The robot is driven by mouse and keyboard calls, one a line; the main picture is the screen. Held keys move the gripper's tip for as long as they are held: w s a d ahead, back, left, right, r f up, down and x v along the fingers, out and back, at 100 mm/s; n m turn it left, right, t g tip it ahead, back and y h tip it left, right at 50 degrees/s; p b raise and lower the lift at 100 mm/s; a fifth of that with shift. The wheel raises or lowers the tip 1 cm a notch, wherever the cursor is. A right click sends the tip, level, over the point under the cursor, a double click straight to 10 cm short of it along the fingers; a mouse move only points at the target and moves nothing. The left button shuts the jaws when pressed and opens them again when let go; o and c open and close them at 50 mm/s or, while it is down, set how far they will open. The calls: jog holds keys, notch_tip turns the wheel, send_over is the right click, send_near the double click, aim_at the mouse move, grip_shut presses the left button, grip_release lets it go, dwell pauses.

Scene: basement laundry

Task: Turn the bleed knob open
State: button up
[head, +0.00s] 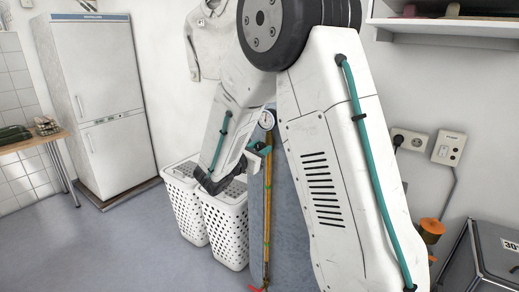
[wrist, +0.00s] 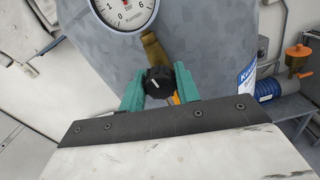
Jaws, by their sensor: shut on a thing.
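The bleed knob (wrist: 159,83) is black with a white mark. It shows in the wrist view just below a brass fitting (wrist: 154,48) and a round pressure gauge (wrist: 125,8). My gripper (wrist: 159,90) has one teal finger on each side of the knob and is shut on it. In the head view my gripper (head: 260,148) reaches the front of the grey-blue tank (head: 292,215), just below the gauge (head: 266,119). The knob is too small and covered to make out there. The white mark slants on the knob's face.
Two white laundry baskets (head: 226,225) stand left of the tank. A copper-coloured pipe (head: 267,195) runs down the tank's front. A fridge (head: 98,100) and a wooden table (head: 32,141) are farther left. A grey metal box (head: 480,255) stands at right. Floor at left is clear.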

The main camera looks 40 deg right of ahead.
jog(key=n, duration=0.9)
jog(key=shift+f+n, duration=0.1)
jog(key=shift+n, duration=0.3)
jog(key=n, duration=0.9)
jog(key=shift+f+n, duration=0.1)
jog(key=shift+n, duration=0.5)
jog(key=o, duration=1)
jog(key=shift+a, duration=0.1)
